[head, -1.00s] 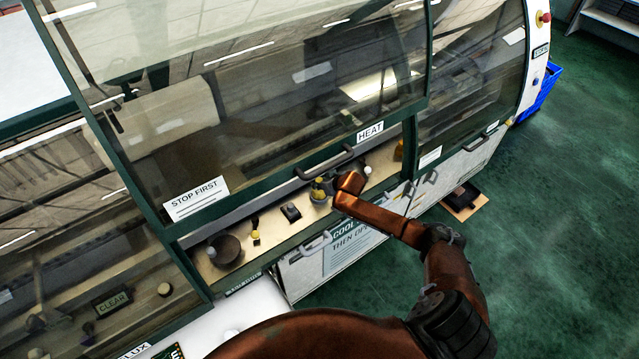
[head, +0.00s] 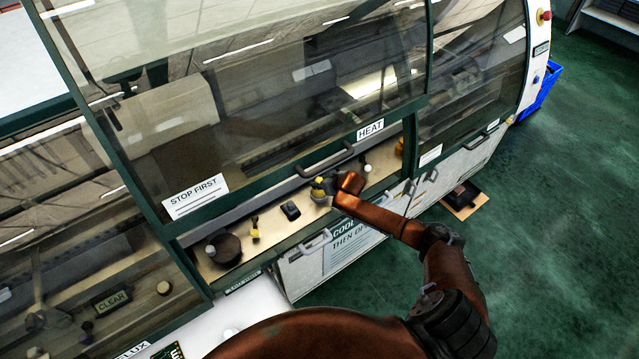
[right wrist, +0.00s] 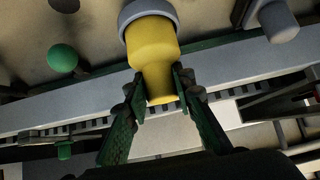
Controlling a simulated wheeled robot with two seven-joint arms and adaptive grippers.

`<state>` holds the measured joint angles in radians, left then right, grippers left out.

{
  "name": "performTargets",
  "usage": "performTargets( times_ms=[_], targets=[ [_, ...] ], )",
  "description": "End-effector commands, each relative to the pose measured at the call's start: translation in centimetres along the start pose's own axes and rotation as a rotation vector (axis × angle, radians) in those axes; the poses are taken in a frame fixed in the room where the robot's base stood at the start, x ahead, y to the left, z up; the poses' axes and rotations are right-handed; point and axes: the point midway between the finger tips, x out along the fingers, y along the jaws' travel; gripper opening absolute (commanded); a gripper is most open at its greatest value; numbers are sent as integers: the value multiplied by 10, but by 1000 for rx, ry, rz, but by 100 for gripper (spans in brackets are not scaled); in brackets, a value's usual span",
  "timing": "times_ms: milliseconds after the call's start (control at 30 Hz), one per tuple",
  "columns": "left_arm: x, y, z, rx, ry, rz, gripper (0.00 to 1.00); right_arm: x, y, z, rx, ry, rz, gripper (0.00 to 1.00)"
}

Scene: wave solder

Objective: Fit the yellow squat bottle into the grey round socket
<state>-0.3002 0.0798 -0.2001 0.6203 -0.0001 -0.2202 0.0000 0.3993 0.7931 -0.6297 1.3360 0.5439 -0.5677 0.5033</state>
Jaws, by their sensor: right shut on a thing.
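The yellow squat bottle (head: 318,183) is at the ledge below the machine's tinted hood, and it shows large in the right wrist view (right wrist: 152,58). My right gripper (right wrist: 158,84) is shut on it, with a green finger on each side. The bottle's far end meets the grey round socket (right wrist: 148,11), whose rim surrounds that end. The socket also shows under the bottle in the head view (head: 320,198). How deep the bottle sits inside is hidden. My left gripper is out of view.
On the ledge are a dark round disc (head: 224,248), a small yellow item (head: 255,232), a black block (head: 291,210) and a white ball knob (head: 366,169). The hood handle (head: 325,161) is close behind my right gripper. A front handle (head: 314,241) is below the ledge.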

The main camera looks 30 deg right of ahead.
Motion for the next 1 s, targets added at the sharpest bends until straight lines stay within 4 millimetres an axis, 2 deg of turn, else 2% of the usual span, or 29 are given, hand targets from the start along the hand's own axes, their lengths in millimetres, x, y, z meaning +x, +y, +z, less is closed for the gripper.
performTargets(
  times_ms=[767,800,1000],
  targets=[
    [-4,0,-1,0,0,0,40,0,0,-1,0,1,0,0],
    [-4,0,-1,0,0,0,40,0,0,-1,0,1,0,24],
    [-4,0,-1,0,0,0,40,0,0,0,0,1,0,38]
  ],
)
